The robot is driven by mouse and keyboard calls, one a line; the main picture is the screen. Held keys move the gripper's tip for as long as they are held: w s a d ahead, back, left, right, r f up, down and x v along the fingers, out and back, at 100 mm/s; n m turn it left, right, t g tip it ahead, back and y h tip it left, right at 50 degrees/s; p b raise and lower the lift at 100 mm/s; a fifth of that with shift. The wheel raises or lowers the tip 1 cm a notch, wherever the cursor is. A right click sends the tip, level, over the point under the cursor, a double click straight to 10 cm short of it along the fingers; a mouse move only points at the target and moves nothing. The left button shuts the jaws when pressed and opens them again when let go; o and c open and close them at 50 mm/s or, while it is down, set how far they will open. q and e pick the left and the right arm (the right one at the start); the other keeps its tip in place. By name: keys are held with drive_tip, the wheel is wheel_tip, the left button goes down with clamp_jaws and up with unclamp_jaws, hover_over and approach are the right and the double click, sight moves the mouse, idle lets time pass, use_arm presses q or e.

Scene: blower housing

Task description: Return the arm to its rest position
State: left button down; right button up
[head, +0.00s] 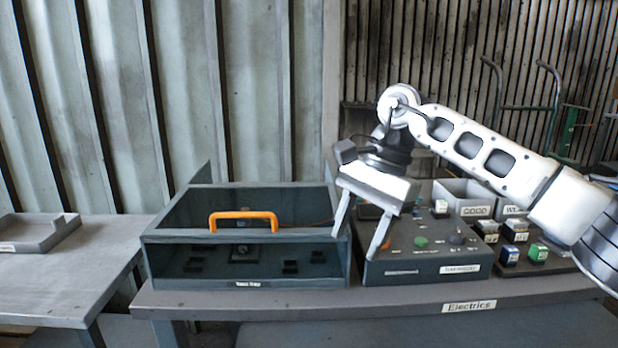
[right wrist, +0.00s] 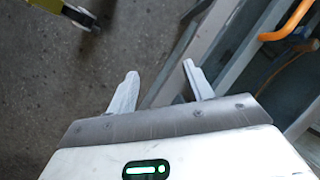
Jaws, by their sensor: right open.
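My right gripper (head: 358,240) is open and empty in the head view, with its fingers pointing down. It hangs in front of the gap between the dark housing box and the grey control box. In the right wrist view my right gripper's two fingers (right wrist: 158,85) are apart with nothing between them. The white right arm reaches in from the right side. The housing box (head: 165,262) has an orange handle (head: 243,216) across its top, which also shows in the right wrist view (right wrist: 292,20). My left gripper is not in view.
The control box (head: 420,265) with knobs and buttons stands on the table labelled Electrics (head: 400,298). Several small blocks (head: 509,255) and a bin labelled GOOD (head: 477,210) are to its right. A grey tray (head: 38,235) lies on the left table (head: 60,285).

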drive_tip(key=s+a+f+m+g+y, duration=0.1)
drive_tip(key=s+a+f+m+y, duration=0.2)
drive_tip(key=s+a+m+y, duration=0.35)
drive_tip(key=s+a+f+m+g+y, duration=0.2)
drive_tip(key=s+a+f+m+y, duration=0.15)
drive_tip(key=a+y, duration=0.55)
drive_tip(key=d+f+n+t+h, duration=0.6)
drive_tip(key=n+t, duration=0.5)
drive_tip(key=n, duration=0.5)
drive_tip(key=d+f+n+t+h, duration=0.4)
drive_tip(key=d+f+n+t, duration=0.5)
drive_tip(key=n, duration=0.8)
drive_tip(key=s+d+f+m+g+h, duration=0.5)
drive_tip(key=s+d+f+m+h, duration=0.1)
drive_tip(key=s+f+m, duration=0.5)
wheel_tip(320, 180, down, 2)
drive_tip(key=shift+s+d+m, duration=0.4)
drive_tip(key=shift+s+d, duration=0.2)
drive_tip(key=shift+s, duration=0.6)
